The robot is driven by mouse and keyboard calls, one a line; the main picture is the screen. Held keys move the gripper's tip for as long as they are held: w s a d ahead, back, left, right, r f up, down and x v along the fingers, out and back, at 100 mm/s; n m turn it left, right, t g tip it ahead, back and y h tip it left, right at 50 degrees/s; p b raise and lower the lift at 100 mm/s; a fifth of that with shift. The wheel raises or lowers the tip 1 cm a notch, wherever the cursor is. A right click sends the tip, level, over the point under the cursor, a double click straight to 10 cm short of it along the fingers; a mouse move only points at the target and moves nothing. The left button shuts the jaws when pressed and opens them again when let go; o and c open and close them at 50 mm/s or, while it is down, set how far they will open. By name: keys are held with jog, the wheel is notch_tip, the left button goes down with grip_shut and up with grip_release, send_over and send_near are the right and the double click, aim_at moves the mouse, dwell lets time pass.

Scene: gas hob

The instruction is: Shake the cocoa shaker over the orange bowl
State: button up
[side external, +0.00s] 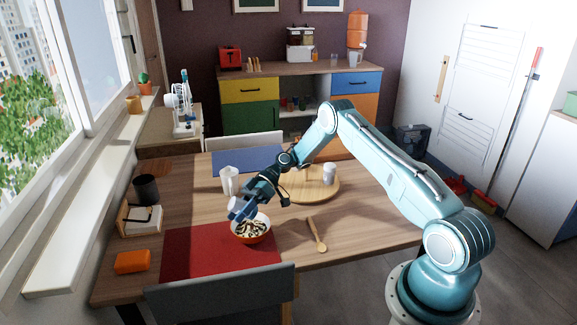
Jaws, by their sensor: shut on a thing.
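My gripper (248,202) is above the bowl's far left side, shut on a small blue-grey cylinder, which I take for the cocoa shaker (239,209). The shaker is tilted and held just above the bowl's rim. Its label and lid are too small to read. The fingers are dark and partly hidden by the wrist and shaker.
A round wooden board (310,188) holds a white jar (329,174). A white cup (227,181) stands behind my gripper. A wooden spoon (317,234) lies right of the bowl. A black cup (147,189) and an orange block (132,262) are at the left. The red placemat (205,257) is mostly clear.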

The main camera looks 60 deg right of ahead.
aim_at(238, 201)
jog(key=shift+r, duration=0.15)
jog(key=shift+r, duration=1.65)
notch_tip(238, 201, down, 4)
jog(key=shift+r, duration=0.25)
jog(key=shift+r, duration=2)
jog(key=m+g+h, duration=0.1)
jog(key=r+g+h, duration=0.1)
jog(key=h, duration=0.1)
jog(key=shift+s+m+g+h, duration=0.1)
jog(key=shift+m+g+h, duration=0.2)
jog(key=shift+m, duration=0.1)
jog(key=shift+d+r+m+g+h, duration=0.15)
jog(key=shift+m+g+h, duration=0.2)
jog(key=shift+g+h, duration=0.4)
jog(key=shift+d+r+m+g+h, duration=0.1)
jog(key=shift+m+g+h, duration=0.25)
jog(key=shift+g+h, duration=0.35)
